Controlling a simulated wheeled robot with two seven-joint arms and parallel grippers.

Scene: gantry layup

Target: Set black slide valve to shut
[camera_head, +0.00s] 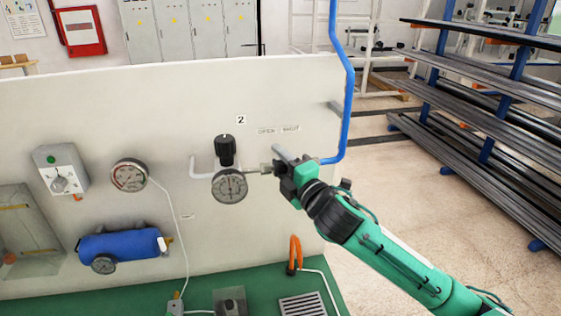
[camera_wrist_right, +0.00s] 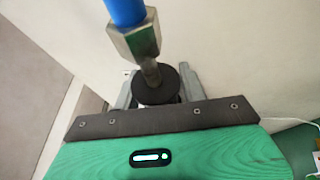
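The black slide valve shows in the right wrist view as a dark round sleeve (camera_wrist_right: 158,84) on the pipe line, just below a metal hex fitting. In the head view my right gripper (camera_head: 281,168) covers it, under the small OPEN and SHUT labels (camera_head: 278,130) on the panel. My right gripper's grey fingers (camera_wrist_right: 157,90) lie on both sides of the sleeve, close to it. I cannot tell whether they press on it. The sleeve's position along the pipe is hidden. My left gripper is not in view.
A pressure gauge (camera_head: 229,186) and black regulator knob (camera_head: 225,150) sit just left of the gripper. A blue pipe (camera_head: 347,105) rises on the right. Another gauge (camera_head: 129,175), a grey switch box (camera_head: 61,170) and a blue tank (camera_head: 120,245) are further left on the panel (camera_head: 80,110).

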